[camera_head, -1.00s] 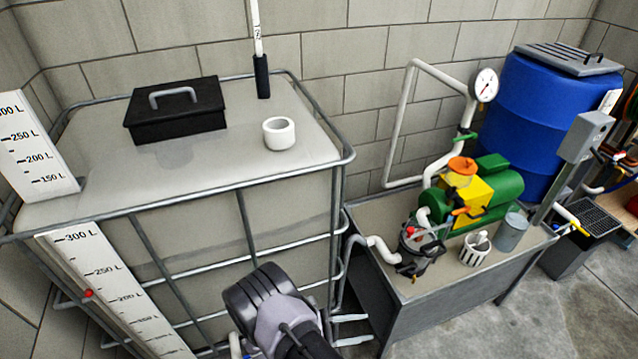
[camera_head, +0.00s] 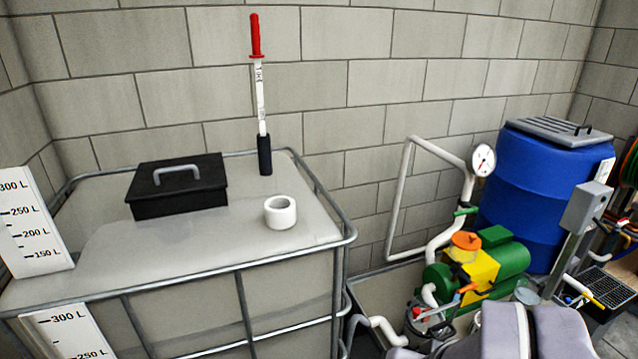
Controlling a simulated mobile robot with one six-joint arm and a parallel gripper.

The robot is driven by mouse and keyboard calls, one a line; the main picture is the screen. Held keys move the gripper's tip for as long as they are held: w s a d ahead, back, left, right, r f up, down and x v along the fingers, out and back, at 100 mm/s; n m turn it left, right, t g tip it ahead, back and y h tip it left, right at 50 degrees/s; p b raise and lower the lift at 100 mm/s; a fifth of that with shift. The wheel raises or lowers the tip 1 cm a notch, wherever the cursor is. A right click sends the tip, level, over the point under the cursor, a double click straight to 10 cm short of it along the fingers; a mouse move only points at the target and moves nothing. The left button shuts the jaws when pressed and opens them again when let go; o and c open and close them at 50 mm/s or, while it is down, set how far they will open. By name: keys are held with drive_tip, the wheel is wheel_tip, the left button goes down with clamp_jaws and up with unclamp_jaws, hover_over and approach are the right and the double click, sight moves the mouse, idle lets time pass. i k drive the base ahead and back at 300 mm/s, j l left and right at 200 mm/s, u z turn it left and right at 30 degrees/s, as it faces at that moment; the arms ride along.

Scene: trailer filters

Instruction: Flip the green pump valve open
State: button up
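The small green valve handle (camera_head: 466,211) sits on the white pipe below the round gauge, above the pump. It lies roughly crosswise to the upright pipe. The green and yellow pump (camera_head: 493,265) has an orange cap (camera_head: 466,240) on top, and its lower front is partly hidden by my arm. My arm's grey links show at the bottom right, in front of the pump bench. My gripper's fingers are not in view, so I cannot see how far they are from the valve.
A white gauge (camera_head: 483,160) tops the pipe. A blue barrel (camera_head: 532,190) stands right of the pump, near a grey box (camera_head: 581,205) on a post.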

sight(473, 209)
drive_tip(key=i+l+z, duration=0.35)
drive_tip(key=i+l, duration=0.7)
drive_tip(key=i, duration=0.15)
drive_tip(key=j+u, duration=0.1)
drive_tip(key=u, duration=0.25)
drive_tip(key=j+u, duration=0.15)
drive_tip(key=u, duration=0.25)
